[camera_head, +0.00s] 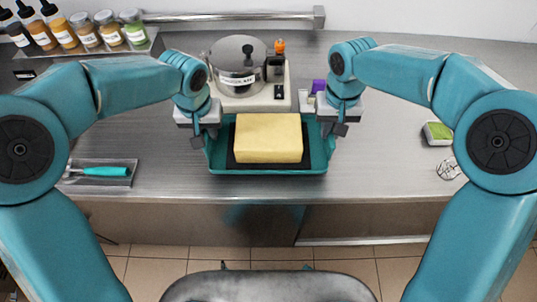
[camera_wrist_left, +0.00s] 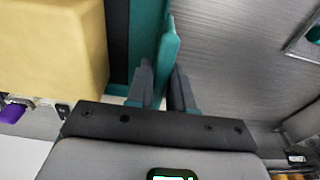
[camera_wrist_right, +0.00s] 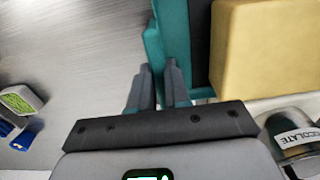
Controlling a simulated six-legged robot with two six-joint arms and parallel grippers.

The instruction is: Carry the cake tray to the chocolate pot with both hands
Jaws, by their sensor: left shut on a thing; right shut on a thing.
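The teal cake tray (camera_head: 266,171) has a dark inner mat and bears a yellow block cake (camera_head: 268,138). It is at the steel counter's middle, in front of the chocolate pot (camera_head: 238,62), a lidded steel pot on a white base. My left gripper (camera_head: 199,138) is shut on the tray's left wall; the wall passes between its fingers in the left wrist view (camera_wrist_left: 160,85). My right gripper (camera_head: 336,132) is shut on the right wall, seen also in the right wrist view (camera_wrist_right: 160,85). The head view does not clearly show whether the tray touches the counter.
Several labelled bottles and jars (camera_head: 85,32) stand in a rack at the back left. A teal-handled tool (camera_head: 103,171) lies on a small tray at left. A green-topped container (camera_head: 437,132) and a whisk (camera_head: 449,168) are at right. A purple item (camera_head: 318,86) sits behind the tray.

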